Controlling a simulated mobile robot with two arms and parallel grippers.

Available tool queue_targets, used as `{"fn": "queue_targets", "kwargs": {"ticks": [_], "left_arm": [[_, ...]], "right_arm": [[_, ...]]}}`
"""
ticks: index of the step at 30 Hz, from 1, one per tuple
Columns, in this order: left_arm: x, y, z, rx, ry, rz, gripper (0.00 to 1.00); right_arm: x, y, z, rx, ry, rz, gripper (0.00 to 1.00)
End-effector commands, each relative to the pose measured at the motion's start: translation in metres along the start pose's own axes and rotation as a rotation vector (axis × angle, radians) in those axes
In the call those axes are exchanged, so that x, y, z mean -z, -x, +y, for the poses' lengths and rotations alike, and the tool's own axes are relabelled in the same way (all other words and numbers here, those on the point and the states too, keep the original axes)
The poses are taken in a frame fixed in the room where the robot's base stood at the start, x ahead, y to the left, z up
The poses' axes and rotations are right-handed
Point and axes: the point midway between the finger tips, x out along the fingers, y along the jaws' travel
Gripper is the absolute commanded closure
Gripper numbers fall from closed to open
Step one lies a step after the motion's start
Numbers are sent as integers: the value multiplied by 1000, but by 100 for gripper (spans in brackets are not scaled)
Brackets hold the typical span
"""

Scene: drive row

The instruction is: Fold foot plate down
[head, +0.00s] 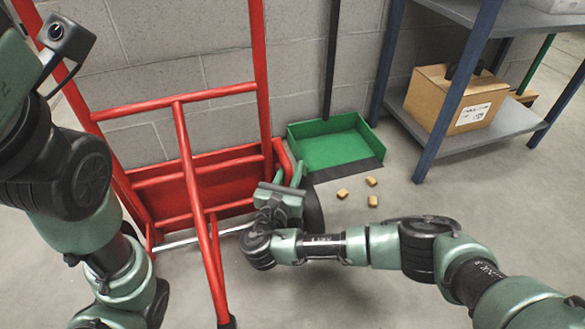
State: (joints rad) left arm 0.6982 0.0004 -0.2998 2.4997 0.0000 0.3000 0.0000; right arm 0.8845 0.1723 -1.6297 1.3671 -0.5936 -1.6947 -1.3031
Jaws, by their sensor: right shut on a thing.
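A red hand truck (180,120) stands against the block wall at the left. Its red foot plate (230,172) is tilted up, close to upright, behind the red tubes of the frame. My right gripper (281,186) is at the plate's right edge, beside the black wheel, and is shut on the plate. The exact contact is hidden by the gripper body. My left arm comes in at the left and passes in front of the truck's left side; its gripper is out of the frame.
A green dustpan (330,148) stands by the wall, with several small tan blocks (342,193) on the floor in front. A shelf (465,135) with blue posts holds a cardboard box (432,96) at the right. The grey floor (360,290) at the front is clear.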

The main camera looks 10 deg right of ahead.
Motion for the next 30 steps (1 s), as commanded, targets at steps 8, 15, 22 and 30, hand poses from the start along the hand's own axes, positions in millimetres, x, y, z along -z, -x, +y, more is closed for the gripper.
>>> {"fn": "queue_targets", "kwargs": {"ticks": [8, 15, 22, 30], "left_arm": [[-10, -30, -6, -1, 0, 2, 64], [-9, -29, -6, -1, 0, 3, 64], [-9, -29, -6, -1, 0, 3, 100], [-21, -24, -4, -11, -56, -47, 100]], "right_arm": [[-7, -17, 11, -1, 53, 82, 100], [-4, -19, 12, -2, 58, 88, 100], [-5, -19, 12, -2, 57, 88, 100], [-5, -19, 12, -3, 56, 87, 100]]}}
